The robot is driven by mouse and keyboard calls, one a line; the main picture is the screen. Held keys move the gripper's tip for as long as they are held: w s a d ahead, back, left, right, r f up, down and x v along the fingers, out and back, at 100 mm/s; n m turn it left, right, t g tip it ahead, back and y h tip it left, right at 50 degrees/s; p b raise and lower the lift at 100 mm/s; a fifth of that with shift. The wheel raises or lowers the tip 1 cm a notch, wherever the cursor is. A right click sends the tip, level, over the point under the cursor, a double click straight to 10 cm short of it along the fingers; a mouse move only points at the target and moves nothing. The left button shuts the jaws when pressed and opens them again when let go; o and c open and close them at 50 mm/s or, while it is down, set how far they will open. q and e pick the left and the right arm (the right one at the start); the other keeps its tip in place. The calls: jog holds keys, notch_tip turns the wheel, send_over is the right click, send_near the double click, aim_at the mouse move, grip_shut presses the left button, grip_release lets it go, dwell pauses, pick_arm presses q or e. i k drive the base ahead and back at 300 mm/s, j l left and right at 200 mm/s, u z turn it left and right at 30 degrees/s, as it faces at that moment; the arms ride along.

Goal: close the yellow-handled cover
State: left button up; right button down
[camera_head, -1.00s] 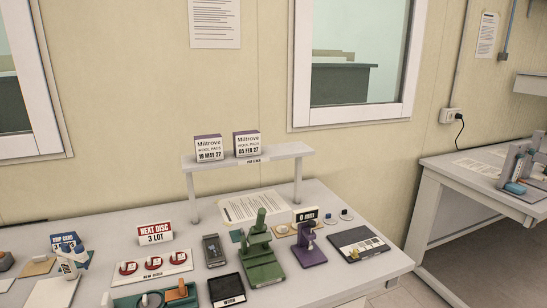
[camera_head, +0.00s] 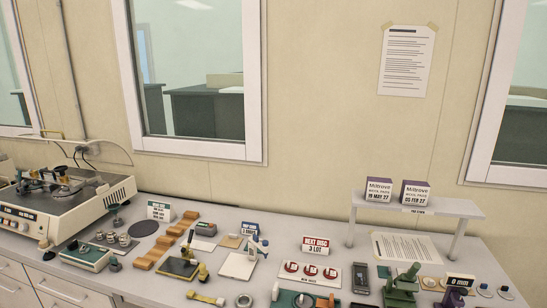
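A cream bench machine (camera_head: 62,208) stands at the far left of the bench, partly cut off by the left picture edge. Dark round parts with metal fittings sit on its top and are uncovered. Behind and above the top, a small yellowish bar (camera_head: 46,134) shows at the rear; it looks like the handle of a raised, see-through cover, whose panel I can hardly make out. A thin pale line curves from the rear towards the machine's right side. Neither of my grippers is in view.
Right of the machine stand a small green-based device (camera_head: 83,257), a dark disc (camera_head: 141,228), a stepped orange-brown block (camera_head: 165,245) and a white tray with red discs (camera_head: 313,284). A white shelf (camera_head: 417,202) carries two boxes. Drawers (camera_head: 60,290) are below the bench at left.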

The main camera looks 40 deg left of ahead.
aim_at(74, 148)
jog(key=u, duration=3.2)
jog(key=i+j+u, duration=0.1)
jog(key=i+u, duration=0.4)
jog(key=i, duration=0.75)
jog(key=i+z, duration=0.1)
jog(key=i, duration=2.1)
jog(key=i+z, duration=0.25)
jog(key=i, duration=0.25)
jog(key=i+z, duration=0.2)
jog(key=i, duration=0.35)
jog(key=i+j+z, duration=0.25)
jog(key=i, duration=0.25)
jog(key=i+j+z, duration=0.25)
jog(key=i, duration=0.25)
jog(key=z, duration=0.45)
jog(key=i+z, duration=0.15)
jog(key=z, duration=0.7)
jog(key=i+j+z, duration=0.1)
jog(key=z, duration=0.3)
jog(key=j+z, duration=0.1)
jog(key=z, duration=0.35)
jog(key=i+j, duration=0.05)
